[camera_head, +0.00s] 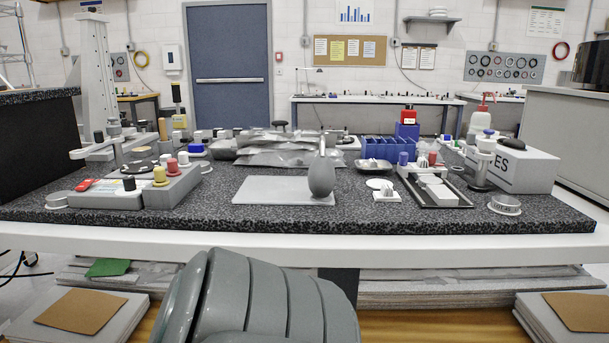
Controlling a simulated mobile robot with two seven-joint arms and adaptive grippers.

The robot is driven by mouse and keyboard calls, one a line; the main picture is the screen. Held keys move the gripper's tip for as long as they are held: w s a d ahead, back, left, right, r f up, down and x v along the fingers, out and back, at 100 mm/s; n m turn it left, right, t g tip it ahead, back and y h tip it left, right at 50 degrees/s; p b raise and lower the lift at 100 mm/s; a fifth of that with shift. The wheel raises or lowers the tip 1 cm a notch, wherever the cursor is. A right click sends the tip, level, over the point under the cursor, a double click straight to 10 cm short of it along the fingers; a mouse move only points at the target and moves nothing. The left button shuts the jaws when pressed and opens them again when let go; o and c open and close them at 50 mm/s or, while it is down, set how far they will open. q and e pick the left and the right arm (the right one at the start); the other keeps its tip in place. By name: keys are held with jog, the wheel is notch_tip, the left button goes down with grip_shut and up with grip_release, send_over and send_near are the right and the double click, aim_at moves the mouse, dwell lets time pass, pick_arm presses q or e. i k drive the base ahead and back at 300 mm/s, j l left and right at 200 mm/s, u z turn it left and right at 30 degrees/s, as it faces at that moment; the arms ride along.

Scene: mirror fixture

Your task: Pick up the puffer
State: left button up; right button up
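The puffer (321,177) is a dark grey rubber bulb with a thin nozzle pointing up. It stands upright near the right end of a flat light grey plate (270,190), at the middle of the speckled dark worktop. Its front is unobstructed in the head view. Neither of my grippers shows in this view, so their opening and any hold are hidden.
A grey block with coloured knobs (172,188) stands left of the plate. A small tray (447,197), a metal ring (505,205) and a white box (533,170) are to the right. Silvery bags (285,157) lie behind. The worktop's front strip is mostly clear.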

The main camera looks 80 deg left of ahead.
aim_at(322, 175)
jog(key=u, duration=2.35)
jog(key=i+l+u, duration=0.15)
jog(key=l, duration=0.2)
jog(key=l+u, duration=0.15)
jog(key=l, duration=0.2)
jog(key=i+l+u, duration=0.15)
jog(key=l, duration=0.2)
